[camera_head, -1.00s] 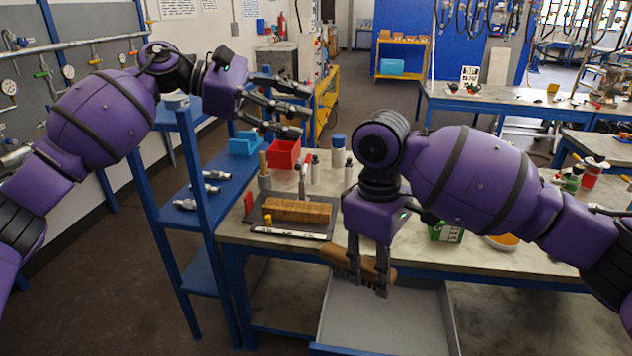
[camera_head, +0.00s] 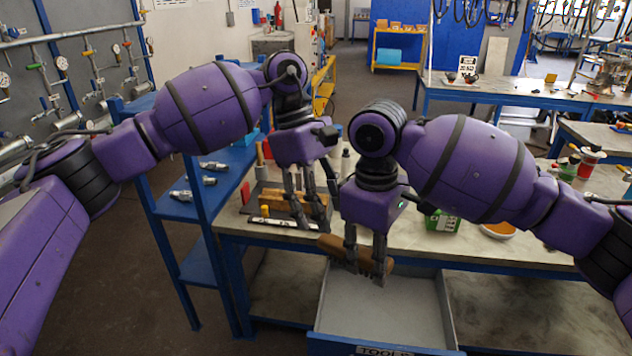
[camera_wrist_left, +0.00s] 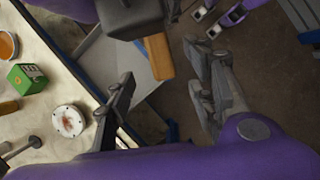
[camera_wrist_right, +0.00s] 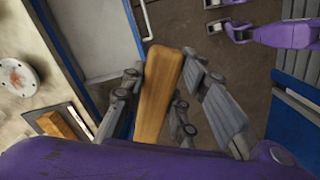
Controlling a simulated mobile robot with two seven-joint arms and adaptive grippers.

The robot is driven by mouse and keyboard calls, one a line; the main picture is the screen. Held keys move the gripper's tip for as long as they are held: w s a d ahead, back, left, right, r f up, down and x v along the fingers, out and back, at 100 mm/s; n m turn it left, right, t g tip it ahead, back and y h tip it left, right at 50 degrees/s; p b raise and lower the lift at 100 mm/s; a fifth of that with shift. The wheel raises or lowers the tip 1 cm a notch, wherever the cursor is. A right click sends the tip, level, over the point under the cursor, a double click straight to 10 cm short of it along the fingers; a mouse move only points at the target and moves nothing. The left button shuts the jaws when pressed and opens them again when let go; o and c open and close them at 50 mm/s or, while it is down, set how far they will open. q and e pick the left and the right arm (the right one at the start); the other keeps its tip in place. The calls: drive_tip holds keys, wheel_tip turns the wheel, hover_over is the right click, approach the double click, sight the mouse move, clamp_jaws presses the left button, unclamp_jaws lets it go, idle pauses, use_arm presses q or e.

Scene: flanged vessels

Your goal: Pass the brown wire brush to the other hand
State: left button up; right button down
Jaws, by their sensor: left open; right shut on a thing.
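The brown wire brush (camera_head: 334,243) is held roughly level in my right gripper (camera_head: 368,272), above the open drawer at the table's front edge. In the right wrist view the brush's wooden back (camera_wrist_right: 158,92) lies between the shut fingers (camera_wrist_right: 150,120). My left gripper (camera_head: 312,222) is open and empty, just left of the brush and a little higher, in front of the wooden block. In the left wrist view the brush (camera_wrist_left: 158,56) shows beyond the open left fingers (camera_wrist_left: 165,95), apart from them. The brush's bristles are hidden.
The drawer (camera_head: 385,310) stands open below the brush. A wooden block (camera_head: 280,200) lies on the tabletop behind the left gripper. A green box (camera_head: 442,221) and an orange dish (camera_head: 498,231) stand to the right. A blue shelf (camera_head: 205,200) is at the left.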

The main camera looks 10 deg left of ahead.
sight(334, 238)
use_arm(q)
drive_tip(key=shift+x, duration=2.6)
drive_tip(key=c, duration=1.3)
clamp_jaws()
use_arm(e)
drive_tip(key=c, duration=1.3)
unclamp_jaws()
drive_tip(key=shift+r, duration=0.1)
